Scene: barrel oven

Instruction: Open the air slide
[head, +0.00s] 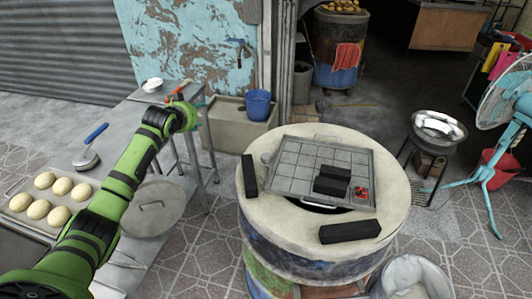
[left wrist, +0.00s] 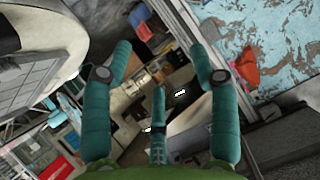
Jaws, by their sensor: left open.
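The barrel oven (head: 390,160) stands right of centre in the head view, with a pale round top and a painted drum body. A gridded metal plate (head: 300,160) lies on top, partly over a dark opening. I cannot make out an air slide in either view; the oven's lower front is cut off by the frame. My left gripper (head: 188,112) is up and left of the oven, well apart from it. In the left wrist view, its teal fingers (left wrist: 162,48) are spread with nothing between them. The oven rim (left wrist: 72,38) shows at the left there. My right gripper is not seen.
Dark blocks (head: 350,231) lie on the oven top. A metal table with a dough tray (head: 20,221) and a round lid (head: 150,222) is at the left. A blue bucket (head: 258,103) stands behind. A bowl stand (head: 438,127) and a fan (head: 505,95) are at the right.

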